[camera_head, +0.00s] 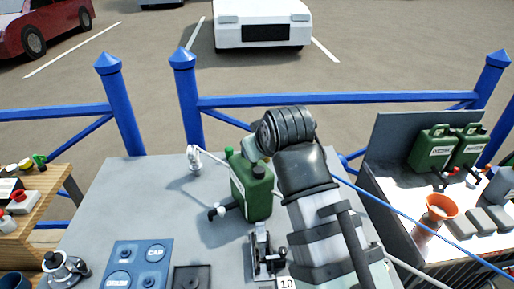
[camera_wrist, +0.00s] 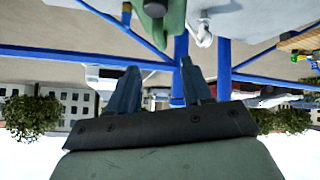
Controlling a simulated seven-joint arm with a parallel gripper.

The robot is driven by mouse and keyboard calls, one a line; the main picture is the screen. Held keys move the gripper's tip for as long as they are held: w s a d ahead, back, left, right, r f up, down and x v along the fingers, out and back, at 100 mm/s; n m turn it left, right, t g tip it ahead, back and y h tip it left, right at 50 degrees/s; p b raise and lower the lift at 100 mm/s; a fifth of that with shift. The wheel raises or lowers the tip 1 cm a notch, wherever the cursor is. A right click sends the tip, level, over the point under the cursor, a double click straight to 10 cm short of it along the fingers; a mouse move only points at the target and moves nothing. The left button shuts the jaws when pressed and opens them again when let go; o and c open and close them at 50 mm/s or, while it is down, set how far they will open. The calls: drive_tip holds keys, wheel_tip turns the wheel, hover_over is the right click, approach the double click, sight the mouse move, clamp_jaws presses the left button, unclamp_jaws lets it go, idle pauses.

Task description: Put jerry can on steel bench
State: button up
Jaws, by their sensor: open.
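A green jerry can (camera_head: 252,195) stands upright on the grey table in the middle, partly hidden by my arm. A dark tap with a white end sticks out at its lower left. Part of a green body, likely this can (camera_wrist: 172,20), shows at the top of the wrist view. My gripper (camera_wrist: 160,70) is open, with two blue-grey fingers apart and nothing between them. In the head view my wrist is just right of the can's top; the fingers are hidden there. Two similar green cans (camera_head: 432,150) stand on the grey bench (camera_head: 378,150) at the right. I cannot tell which grey surface is the steel bench.
An orange funnel (camera_head: 438,208) and grey blocks (camera_head: 480,220) occupy the right bench. A blue panel (camera_head: 137,264), a metal clamp (camera_head: 264,255) and a white fitting (camera_head: 194,158) are on the middle table. A blue railing (camera_head: 330,100) runs behind.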

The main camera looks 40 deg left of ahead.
sight(250, 168)
drive_tip(key=shift+s+d+r, duration=0.1)
drive_tip(key=shift+r, duration=0.05)
idle(0.4)
drive_tip(key=s+a+f+n+g, duration=0.1)
drive_tip(key=s+a, duration=0.1)
drive_tip(key=s, duration=0.4)
drive_tip(key=s+a+f+n, duration=0.2)
drive_tip(key=s+a, duration=0.1)
drive_tip(key=s, duration=0.3)
drive_tip(key=w+d+r+t+h, duration=0.2)
drive_tip(key=w+d+t, duration=0.3)
drive_tip(key=w+t, duration=0.1)
drive_tip(key=shift+m, duration=0.3)
drive_tip(key=shift+a+x, duration=0.2)
drive_tip(key=shift+x, duration=3.1)
drive_tip(key=shift+a+x, duration=0.25)
drive_tip(key=shift+x, duration=3.1)
drive_tip(key=shift+s, duration=0.2)
